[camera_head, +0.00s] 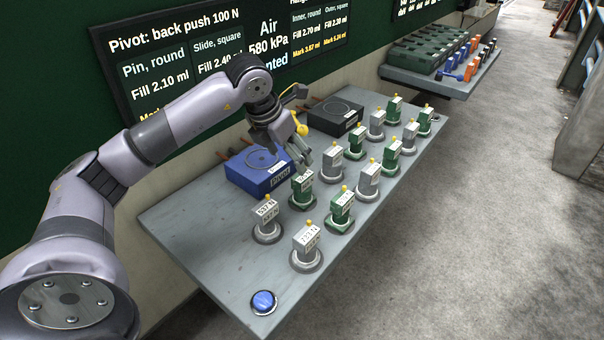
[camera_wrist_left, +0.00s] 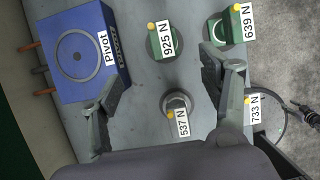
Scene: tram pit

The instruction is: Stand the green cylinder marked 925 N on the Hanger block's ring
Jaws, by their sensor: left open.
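The green cylinder marked 925 N (camera_wrist_left: 163,42) stands upright with a yellow knob on top. In the head view it appears to be the green one (camera_head: 302,188) beside the blue Pivot block. The Hanger block seems to be the black block (camera_head: 326,122) with a ring on top, farther along the bench; its label is too small to read. My left gripper (camera_head: 299,150) is open and empty above the bench, near the Pivot block. In the wrist view its fingers (camera_wrist_left: 164,75) are spread wide, with the 925 N cylinder beyond and between the tips. My right gripper is not in view.
The blue Pivot block (camera_head: 249,174) stands at the bench's wall side. Grey cylinders 537 N (camera_head: 267,232) and 733 N (camera_head: 306,258), green 639 N (camera_head: 341,213) and several more stand close by. A blue button (camera_head: 263,301) is on the near corner. The bench's left end is clear.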

